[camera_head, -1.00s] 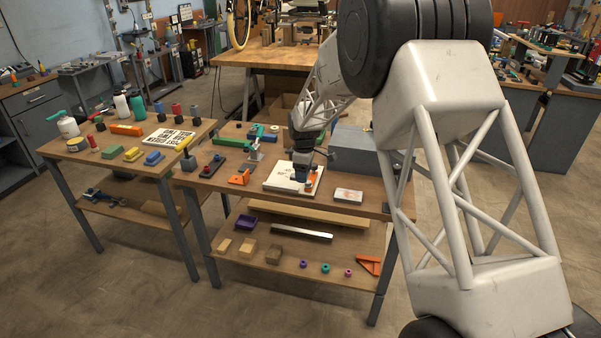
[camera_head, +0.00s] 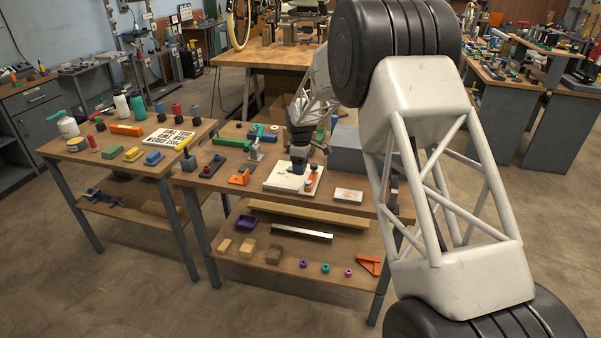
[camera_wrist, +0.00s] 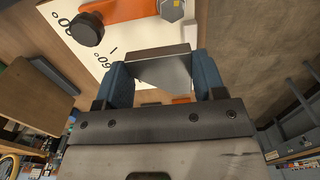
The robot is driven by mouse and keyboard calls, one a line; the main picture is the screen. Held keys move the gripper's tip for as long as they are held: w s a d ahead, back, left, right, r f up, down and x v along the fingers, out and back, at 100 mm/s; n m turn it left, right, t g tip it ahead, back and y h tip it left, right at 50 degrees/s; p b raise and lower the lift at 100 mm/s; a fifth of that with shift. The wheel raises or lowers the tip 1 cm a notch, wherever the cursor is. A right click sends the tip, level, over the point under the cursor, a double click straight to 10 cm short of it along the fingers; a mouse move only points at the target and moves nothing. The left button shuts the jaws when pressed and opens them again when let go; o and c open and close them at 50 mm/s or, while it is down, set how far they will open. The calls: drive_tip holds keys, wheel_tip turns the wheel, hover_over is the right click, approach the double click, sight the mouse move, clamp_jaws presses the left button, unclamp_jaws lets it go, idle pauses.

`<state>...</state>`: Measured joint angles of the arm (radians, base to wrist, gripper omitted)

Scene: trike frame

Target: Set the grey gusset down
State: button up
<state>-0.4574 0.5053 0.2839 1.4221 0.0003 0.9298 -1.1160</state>
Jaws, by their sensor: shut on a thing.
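My gripper (camera_wrist: 163,75) has its two blue fingers shut on the grey gusset (camera_wrist: 158,68), which shows as a flat grey plate between them in the wrist view. Beyond the gusset lies a white board (camera_wrist: 90,55) with printed marks, carrying an orange part (camera_wrist: 128,10) with a dark round knob. In the head view my gripper (camera_head: 299,168) is over the white board (camera_head: 282,181), beside the orange part (camera_head: 313,179). The gusset is too small and hidden to make out there. I cannot tell whether it touches the board.
The board lies on a wooden bench (camera_head: 228,186). An orange bracket (camera_head: 239,178) lies left of the board and a small pale box (camera_head: 348,196) lies right of it. A grey case (camera_head: 352,150) stands behind. Bare wood shows along the front edge.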

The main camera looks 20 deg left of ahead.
drive_tip(key=shift+w+a, duration=0.15)
drive_tip(key=shift+w, duration=0.15)
drive_tip(key=shift+f, duration=1.75)
drive_tip(key=shift+f, duration=0.6)
drive_tip(key=o, duration=1.1)
drive_tip(key=shift+r, duration=0.1)
wheel_tip(320, 180, up, 13)
drive_tip(key=shift+f, duration=0.15)
drive_tip(key=shift+r, duration=0.2)
